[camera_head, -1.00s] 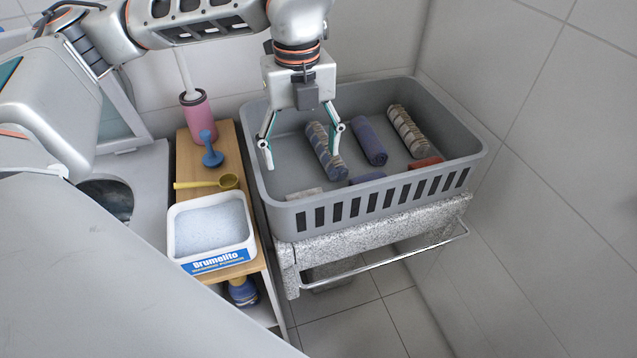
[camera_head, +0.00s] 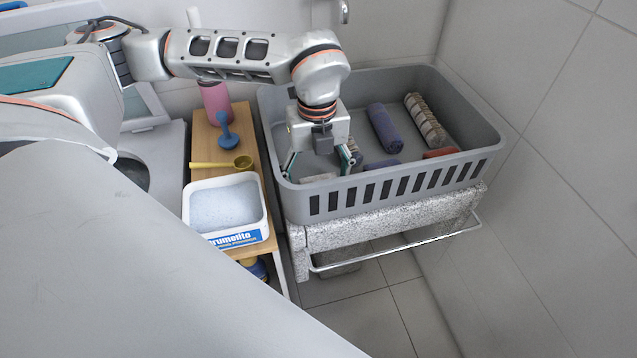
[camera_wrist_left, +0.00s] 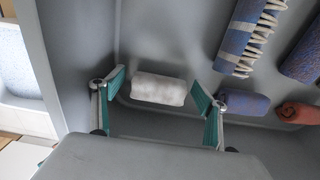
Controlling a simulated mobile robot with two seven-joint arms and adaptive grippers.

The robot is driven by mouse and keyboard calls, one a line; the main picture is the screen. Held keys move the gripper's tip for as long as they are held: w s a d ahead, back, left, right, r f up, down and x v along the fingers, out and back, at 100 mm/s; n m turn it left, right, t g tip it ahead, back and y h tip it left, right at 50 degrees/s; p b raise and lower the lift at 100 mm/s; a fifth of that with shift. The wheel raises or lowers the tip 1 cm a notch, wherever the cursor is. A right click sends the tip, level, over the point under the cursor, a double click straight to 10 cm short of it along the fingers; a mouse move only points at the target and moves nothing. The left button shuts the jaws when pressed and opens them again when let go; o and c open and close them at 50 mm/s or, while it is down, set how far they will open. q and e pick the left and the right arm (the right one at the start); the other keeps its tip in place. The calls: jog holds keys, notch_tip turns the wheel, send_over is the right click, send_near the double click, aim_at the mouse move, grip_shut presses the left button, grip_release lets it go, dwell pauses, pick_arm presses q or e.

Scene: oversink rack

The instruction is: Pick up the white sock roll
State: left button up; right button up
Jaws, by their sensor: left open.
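The white sock roll (camera_wrist_left: 158,89) lies on the floor of the grey basket, close to its near wall. In the head view the white sock roll (camera_head: 318,178) shows only in part, just behind the basket's near rim. My left gripper (camera_head: 319,171) is inside the basket over the roll, pointing down. In the left wrist view my left gripper (camera_wrist_left: 158,98) is open, with one green-padded finger on each side of the roll and a gap on both sides. It holds nothing. My right gripper is not in view.
The grey basket (camera_head: 470,108) also holds a blue roll (camera_head: 384,128), a striped roll (camera_head: 425,120), a red roll (camera_head: 440,153) and others. A wooden shelf with a white powder tub (camera_head: 262,215) stands to the left. Tiled walls close off the right.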

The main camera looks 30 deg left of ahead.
aim_at(318, 174)
pick_arm(q)
jog(key=shift+f, duration=0.15)
jog(key=c, duration=1)
notch_tip(318, 174, up, 20)
jog(key=shift+r+p, duration=0.1)
jog(key=shift+p, duration=0.4)
